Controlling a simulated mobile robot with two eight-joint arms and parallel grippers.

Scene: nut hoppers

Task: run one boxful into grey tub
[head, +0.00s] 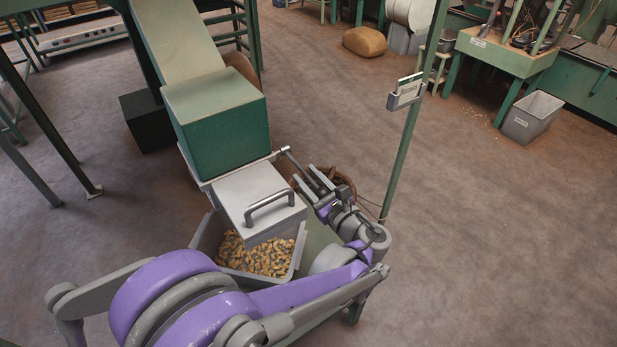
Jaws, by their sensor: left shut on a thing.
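A grey tub (206,237) stands below a metal box (262,203) with a bar handle, and peanuts in their shells (256,257) lie in it. The metal box sits in front of the green hopper housing (218,118), partly over the tub. My right gripper is not in view.
A sloped chute (176,38) leads into the housing. A green post (408,150) with a card holder (405,92) rises right of my gripper. Another grey bin (532,116) stands far right. Open floor lies right of the post.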

